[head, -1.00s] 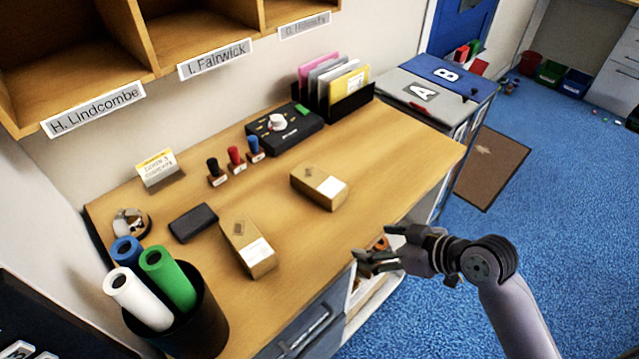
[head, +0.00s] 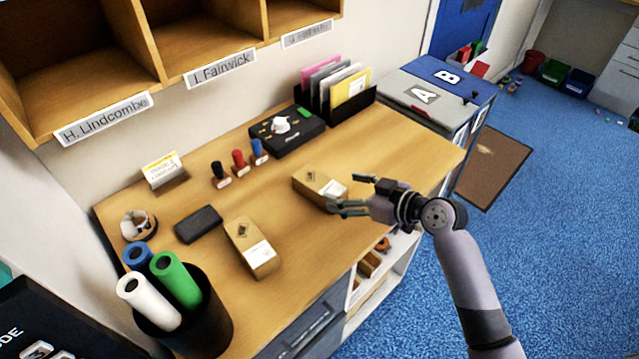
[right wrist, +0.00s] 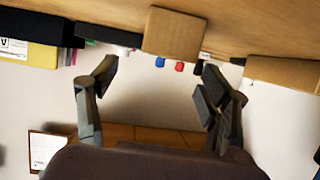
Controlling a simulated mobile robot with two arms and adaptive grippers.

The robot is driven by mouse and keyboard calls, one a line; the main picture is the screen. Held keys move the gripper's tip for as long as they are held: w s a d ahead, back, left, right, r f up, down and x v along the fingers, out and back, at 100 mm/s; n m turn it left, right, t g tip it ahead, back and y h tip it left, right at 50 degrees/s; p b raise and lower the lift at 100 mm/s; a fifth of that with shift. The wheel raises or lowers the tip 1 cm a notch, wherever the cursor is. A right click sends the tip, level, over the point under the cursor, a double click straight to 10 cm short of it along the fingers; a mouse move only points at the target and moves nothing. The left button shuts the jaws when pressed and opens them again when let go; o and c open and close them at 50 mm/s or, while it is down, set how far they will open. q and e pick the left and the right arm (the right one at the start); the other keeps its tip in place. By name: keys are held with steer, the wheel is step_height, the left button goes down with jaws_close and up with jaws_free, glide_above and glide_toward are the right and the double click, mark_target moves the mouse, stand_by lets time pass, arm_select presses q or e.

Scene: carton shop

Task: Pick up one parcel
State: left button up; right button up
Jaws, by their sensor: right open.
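Two brown parcels with white labels lie on the wooden desk (head: 380,143). The farther parcel (head: 314,183) is by my right gripper (head: 350,193); the nearer parcel (head: 253,248) lies to its left and closer to me. My right gripper is open and empty at the right end of the farther parcel, its fingers overlapping that end in the head view. In the right wrist view the farther parcel (right wrist: 174,33) appears ahead, between the spread fingers (right wrist: 155,85). The nearer parcel (right wrist: 284,73) shows at the right there. My left gripper is not in view.
Several stamps (head: 239,162), a black device (head: 285,130) and a file rack (head: 350,102) stand along the back. A black pot (head: 205,325) of rolled tubes stands at the near left. Pigeonholes (head: 205,35) overhang the back. The desk's right end is clear.

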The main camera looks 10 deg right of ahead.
mark_target(321, 183)
steer(key=shift+x, duration=1.15)
steer(key=shift+w+a+p, duration=0.25)
steer(key=shift+a+p, duration=0.05)
steer(key=shift+p, duration=0.15)
steer(key=p+x, duration=0.1)
steer(key=x, duration=0.2)
steer(key=shift+a, duration=0.3)
steer(key=shift+w+a+f, duration=0.2)
steer(key=shift+w+a, duration=0.1)
steer(key=shift+w, duration=0.1)
steer(key=shift+d, duration=0.1)
steer(key=shift+c, duration=0.4)
steer(key=c, duration=1.2)
steer(key=shift+c, duration=0.3)
steer(key=shift+r, duration=0.1)
